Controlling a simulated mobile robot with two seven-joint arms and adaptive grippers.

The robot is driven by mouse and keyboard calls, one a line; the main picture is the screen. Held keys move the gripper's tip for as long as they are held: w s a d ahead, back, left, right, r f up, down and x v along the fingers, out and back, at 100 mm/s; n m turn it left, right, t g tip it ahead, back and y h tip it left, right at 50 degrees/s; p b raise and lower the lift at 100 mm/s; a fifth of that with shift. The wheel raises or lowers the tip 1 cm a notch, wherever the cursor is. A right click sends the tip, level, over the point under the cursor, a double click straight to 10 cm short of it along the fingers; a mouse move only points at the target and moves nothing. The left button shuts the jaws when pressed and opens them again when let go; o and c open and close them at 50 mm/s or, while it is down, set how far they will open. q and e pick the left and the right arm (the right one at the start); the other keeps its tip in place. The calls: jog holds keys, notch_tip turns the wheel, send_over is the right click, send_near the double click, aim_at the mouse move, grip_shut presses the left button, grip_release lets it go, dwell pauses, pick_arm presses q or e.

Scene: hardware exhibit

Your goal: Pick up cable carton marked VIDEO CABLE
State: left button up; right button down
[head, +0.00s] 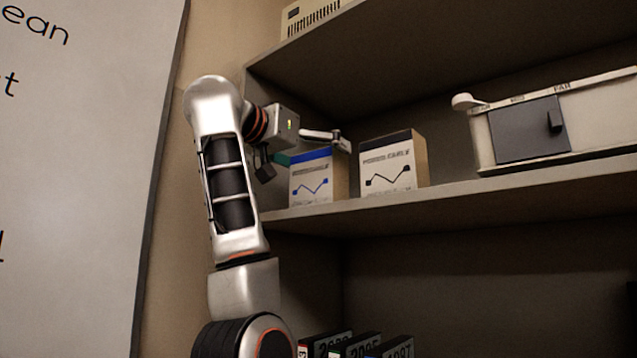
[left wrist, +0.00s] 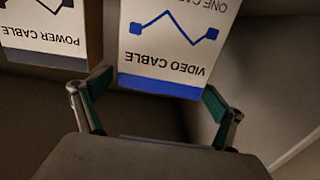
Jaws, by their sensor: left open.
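The VIDEO CABLE carton (head: 311,186) is white with a blue band along its top and a blue zigzag drawing. It stands upright on the shelf in the head view. In the left wrist view the carton (left wrist: 172,45) appears upside down, with its label readable. My left gripper (head: 312,149) is open and empty at the level of the carton's top. In the left wrist view its two teal-padded fingers (left wrist: 158,90) are spread to either side of the blue-banded edge. I cannot tell whether either finger touches it.
A similar POWER CABLE carton (head: 390,176) with a black band stands close to the right on the same shelf (head: 450,201). Farther right is a pale device (head: 480,141) with a dark panel. An upper shelf (head: 400,55) hangs above. Dark boxes (head: 355,345) sit below.

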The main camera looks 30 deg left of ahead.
pick_arm(q)
jog(key=c, duration=1.8)
jog(key=shift+r, duration=0.1)
